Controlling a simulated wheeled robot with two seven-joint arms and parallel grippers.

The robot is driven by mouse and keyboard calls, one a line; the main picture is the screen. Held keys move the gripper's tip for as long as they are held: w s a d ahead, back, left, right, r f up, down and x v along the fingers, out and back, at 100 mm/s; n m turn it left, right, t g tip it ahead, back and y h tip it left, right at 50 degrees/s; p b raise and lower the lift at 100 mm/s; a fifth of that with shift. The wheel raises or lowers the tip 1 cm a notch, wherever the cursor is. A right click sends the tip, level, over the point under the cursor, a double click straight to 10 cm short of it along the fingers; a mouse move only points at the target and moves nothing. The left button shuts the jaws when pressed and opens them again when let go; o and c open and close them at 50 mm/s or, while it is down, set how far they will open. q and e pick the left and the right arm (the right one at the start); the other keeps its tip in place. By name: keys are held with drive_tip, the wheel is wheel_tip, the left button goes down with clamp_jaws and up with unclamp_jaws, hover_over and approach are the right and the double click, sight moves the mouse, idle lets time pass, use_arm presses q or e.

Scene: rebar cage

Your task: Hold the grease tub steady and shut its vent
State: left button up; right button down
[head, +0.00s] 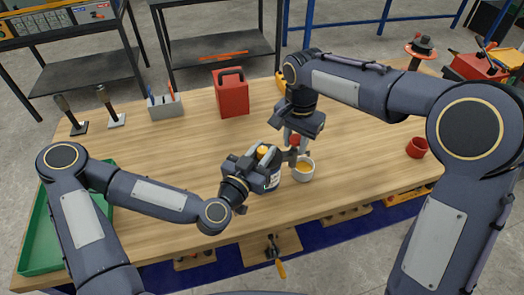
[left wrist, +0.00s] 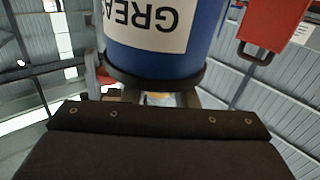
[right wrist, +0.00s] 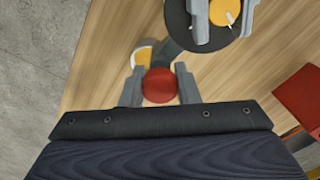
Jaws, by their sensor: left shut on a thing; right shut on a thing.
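The grease tub (head: 272,181) is blue with a white label and black lid, and stands on the bench. In the left wrist view the tub (left wrist: 160,48) appears upside down. My left gripper (head: 262,156) is shut on the orange cap (right wrist: 228,12) on the lid. A dark lever (right wrist: 178,52) runs out from the lid and ends in a red knob (right wrist: 158,86), which seems to be the vent handle. My right gripper (right wrist: 160,88) is shut on this knob, beside the tub. The vent opening itself is hidden.
A white cup (head: 303,172) with yellow content stands close to the tub, under the right gripper. A red canister (head: 231,93) stands behind. A tool holder (head: 164,105), a green tray (head: 42,240) and a red cup (head: 416,147) are farther off. Bare bench lies left of the tub.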

use_arm(q)
drive_tip(key=shift+n+t+y, duration=0.4)
drive_tip(key=shift+n+y, duration=0.1)
drive_tip(key=shift+y, duration=0.2)
use_arm(e)
drive_tip(key=shift+a, duration=0.2)
use_arm(q)
drive_tip(key=o, duration=1)
drive_tip(key=shift+c, duration=0.2)
use_arm(e)
drive_tip(key=shift+d, duration=0.15)
use_arm(q)
drive_tip(key=v, duration=0.7)
drive_tip(key=shift+s, duration=0.25)
drive_tip(key=shift+a, duration=0.1)
use_arm(e)
drive_tip(key=c, duration=1)
unclamp_jaws()
